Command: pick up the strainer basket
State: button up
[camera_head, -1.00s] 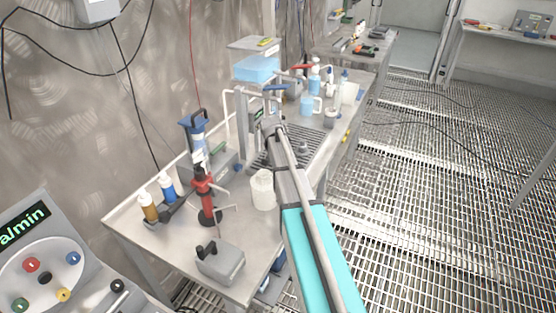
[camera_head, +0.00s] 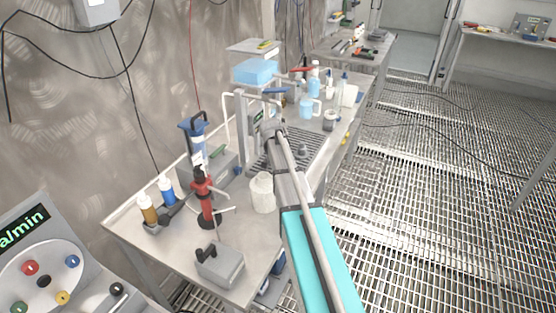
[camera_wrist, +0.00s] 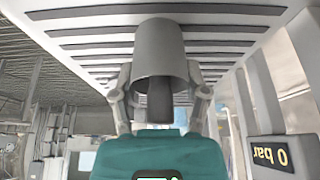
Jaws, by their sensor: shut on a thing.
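The strainer basket (camera_wrist: 160,48) appears to be the plain grey, cup-like cylinder in the wrist view, its open end toward the camera and a dark hollow inside. My gripper (camera_wrist: 160,85) is shut on it, with one finger at each side. Beyond it is a grey slotted drain surface (camera_wrist: 90,38); I cannot tell whether the basket touches it. In the head view my arm reaches over the bench to the slotted surface (camera_head: 312,150), and the arm hides the fingertips and most of the basket.
A small "0 bar" display (camera_wrist: 270,155) is close by in the wrist view. On the bench, a white jug (camera_head: 262,193), a red stand (camera_head: 205,197) and a grey box (camera_head: 220,265) stand nearer. Blue-lidded bottles and a blue tank (camera_head: 256,71) stand around the far end.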

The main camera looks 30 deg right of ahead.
jog(key=shift+r, duration=0.15)
notch_tip(320, 180, up, 2)
jog(key=shift+p, duration=1.1)
jog(key=s+d+r+p, duration=0.1)
jog(key=s+r+p, duration=0.9)
jog(key=s, duration=0.4)
jog(key=shift+d+r+p, duration=0.35)
jog(key=shift+s, duration=0.15)
